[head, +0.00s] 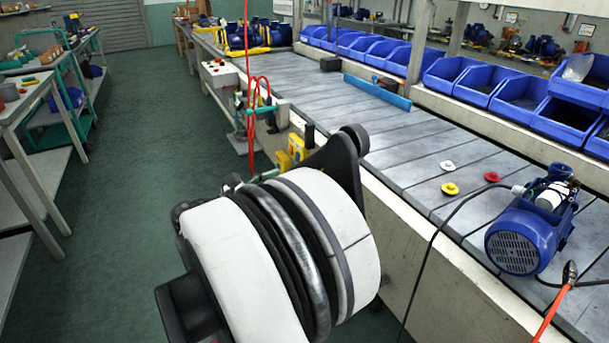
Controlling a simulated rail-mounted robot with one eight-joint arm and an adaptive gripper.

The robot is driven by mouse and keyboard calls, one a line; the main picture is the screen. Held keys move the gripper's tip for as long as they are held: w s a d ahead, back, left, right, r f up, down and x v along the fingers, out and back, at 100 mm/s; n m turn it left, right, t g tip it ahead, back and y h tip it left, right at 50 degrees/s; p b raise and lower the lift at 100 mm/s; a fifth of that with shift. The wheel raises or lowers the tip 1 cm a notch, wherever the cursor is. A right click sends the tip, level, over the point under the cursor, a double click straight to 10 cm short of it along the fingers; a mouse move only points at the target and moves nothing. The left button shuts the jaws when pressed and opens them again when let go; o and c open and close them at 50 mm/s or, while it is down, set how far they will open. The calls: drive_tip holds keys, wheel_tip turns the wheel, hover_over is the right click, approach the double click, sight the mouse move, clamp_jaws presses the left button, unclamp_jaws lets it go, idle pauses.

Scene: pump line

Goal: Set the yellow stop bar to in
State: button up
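I cannot make out a yellow stop bar for certain. Yellow boxlike parts (291,151) show at the near side of the conveyor, just beyond my arm, and are partly hidden by it. My arm, with white rounded links and black parts, fills the lower middle of the head view. I cannot pick out gripper fingertips, and whatever lies behind the arm is hidden.
The grey conveyor (400,135) runs away to the back left. A blue pump (527,230) with a cable stands on it at right, near red, yellow and white knobs (450,188). A blue bar (377,91) lies farther back. Blue bins (530,103) line the far side. Green floor (150,130) is clear at left.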

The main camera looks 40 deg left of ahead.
drive_tip(key=b+x, duration=0.1)
drive_tip(key=x, duration=0.7)
drive_tip(key=shift+w+b, duration=0.15)
drive_tip(key=shift+b, duration=0.2)
clamp_jaws()
